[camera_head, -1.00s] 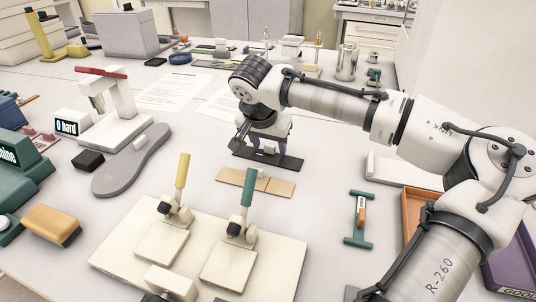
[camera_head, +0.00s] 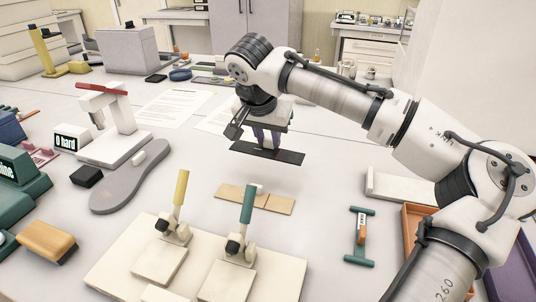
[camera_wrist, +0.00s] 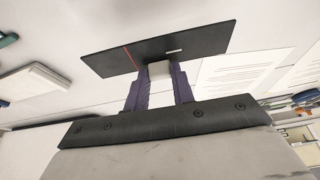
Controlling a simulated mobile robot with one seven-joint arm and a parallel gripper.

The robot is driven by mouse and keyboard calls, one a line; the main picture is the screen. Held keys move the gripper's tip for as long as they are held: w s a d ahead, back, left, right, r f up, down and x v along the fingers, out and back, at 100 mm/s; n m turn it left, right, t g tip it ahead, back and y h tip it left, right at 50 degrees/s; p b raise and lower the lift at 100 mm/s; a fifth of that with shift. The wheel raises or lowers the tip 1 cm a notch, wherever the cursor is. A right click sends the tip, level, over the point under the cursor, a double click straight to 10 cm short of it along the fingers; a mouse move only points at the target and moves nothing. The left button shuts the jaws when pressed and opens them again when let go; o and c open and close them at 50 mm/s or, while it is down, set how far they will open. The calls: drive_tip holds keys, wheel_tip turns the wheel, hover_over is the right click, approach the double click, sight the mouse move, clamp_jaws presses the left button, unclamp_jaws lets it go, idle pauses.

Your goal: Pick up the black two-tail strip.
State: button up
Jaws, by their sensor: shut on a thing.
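The black two-tail strip (camera_head: 282,155) is a flat dark bar held in the air above the white table, below my gripper (camera_head: 266,141). In the wrist view, the black strip (camera_wrist: 205,45) lies across the purple fingers, with a thin red line near its left part and a small pale mark near its middle. My gripper (camera_wrist: 160,80) is shut on a small whitish block (camera_wrist: 160,70) at the strip's near edge, which seems to be the strip's grip piece. The contact between fingers and strip is partly hidden in the head view.
A tan two-tail strip (camera_head: 254,199) lies on the table below. Two toggle clamps with a yellow handle (camera_head: 181,187) and a green handle (camera_head: 247,204) stand on a cream board (camera_head: 125,268). A grey sole (camera_head: 132,184) lies left. A green tool (camera_head: 358,252) and orange tray (camera_head: 411,222) are right.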

sight(268, 149)
wheel_tip(268, 149, up, 5)
drive_tip(key=shift+f+p, duration=0.15)
drive_tip(key=shift+p, duration=0.25)
drive_tip(key=shift+r+p, duration=2)
drive_tip(key=shift+r, duration=0.5)
